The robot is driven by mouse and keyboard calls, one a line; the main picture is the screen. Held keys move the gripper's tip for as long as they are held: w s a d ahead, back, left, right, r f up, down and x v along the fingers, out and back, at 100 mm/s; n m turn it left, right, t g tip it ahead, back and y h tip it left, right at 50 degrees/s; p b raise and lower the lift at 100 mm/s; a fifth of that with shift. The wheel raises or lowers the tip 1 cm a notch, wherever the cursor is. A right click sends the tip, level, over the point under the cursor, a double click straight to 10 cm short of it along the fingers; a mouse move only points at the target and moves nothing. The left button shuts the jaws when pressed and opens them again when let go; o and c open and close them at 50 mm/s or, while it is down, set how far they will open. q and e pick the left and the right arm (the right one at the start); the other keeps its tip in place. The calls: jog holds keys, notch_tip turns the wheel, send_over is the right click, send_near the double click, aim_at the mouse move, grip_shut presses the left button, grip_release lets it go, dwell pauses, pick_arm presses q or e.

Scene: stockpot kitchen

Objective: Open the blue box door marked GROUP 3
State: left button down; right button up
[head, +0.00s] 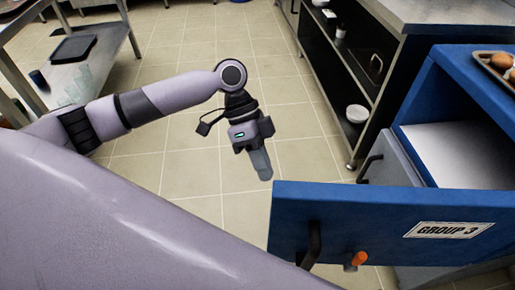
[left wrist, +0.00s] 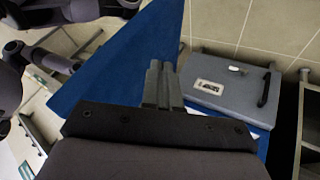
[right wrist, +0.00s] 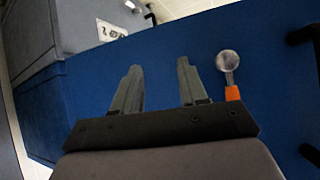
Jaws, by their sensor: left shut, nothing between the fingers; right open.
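The blue door (head: 385,222) marked GROUP 3 stands swung out from the blue box (head: 455,95), whose inside with a white surface shows. The door's outer face carries a black handle (head: 311,245), an orange-and-metal latch (head: 356,261) and the label (head: 448,230). My left gripper (head: 263,170) is shut and empty, just past the door's free left edge; its fingers (left wrist: 162,82) show against blue in the left wrist view. My right gripper (right wrist: 158,85) is open and empty, facing a blue surface, with the latch (right wrist: 231,75) to its right. It is hidden in the head view.
A grey door with a handle (head: 392,158) is beside the blue box; a grey labelled panel (left wrist: 230,90) shows in the left wrist view. A tray of food (head: 499,68) sits on the box. A dark shelf unit (head: 350,60) stands behind. Tiled floor (head: 190,185) is clear.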

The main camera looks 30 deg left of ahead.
pick_arm(q)
jog(key=s+d+f, duration=0.2)
jog(key=s+d, duration=0.1)
jog(key=s, duration=0.1)
jog(key=shift+s+d+f, duration=0.15)
jog(key=shift+s+f, duration=0.15)
jog(key=shift+f, duration=0.05)
pick_arm(e)
jog(key=shift+w+a, duration=0.1)
jog(key=shift+w, duration=0.2)
